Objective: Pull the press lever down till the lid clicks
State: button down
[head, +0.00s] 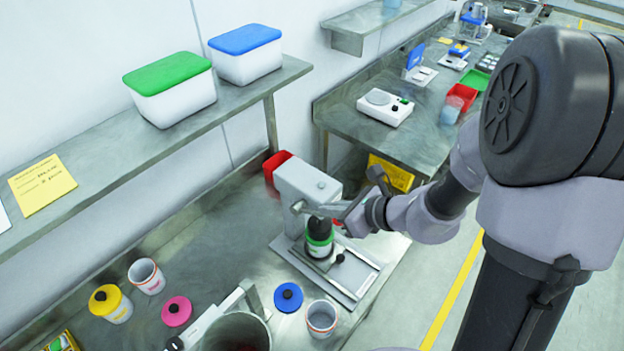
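The press (306,186) is a pale grey housing on a flat metal base, standing on the steel bench in the head view. Its lever (311,211) sticks out from the front side of the housing, roughly level. My gripper (343,211) comes in from the right and is at the lever's outer end. Its fingers overlap the lever there, so I cannot tell whether they are closed on it.
A white cup (146,276), a yellow-lidded jar (110,304), a pink lid (177,311), a blue lid (288,297), another cup (321,319) and a metal drum (236,334) stand in front. A red bin (275,165) is behind the press. A shelf (95,156) hangs above.

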jog(key=shift+s+d+f+b, duration=0.15)
jog(key=shift+f+b, duration=0.3)
jog(key=shift+b, duration=0.05)
jog(key=shift+r, duration=0.1)
jog(key=a+r+p, duration=0.1)
jog(key=w+r+p, duration=0.1)
jog(key=r, duration=0.1)
jog(key=w+a+r+p, duration=0.1)
jog(key=p, duration=0.1)
jog(key=shift+w+a+r, duration=0.25)
jog(key=shift+a+r, duration=0.05)
jog(key=shift+r, duration=0.05)
jog(key=w+a+r+p, duration=0.2)
jog(key=w+a+r, duration=0.1)
jog(key=w+a, duration=0.1)
jog(key=shift+w+r, duration=0.15)
jog(key=shift+a, duration=0.1)
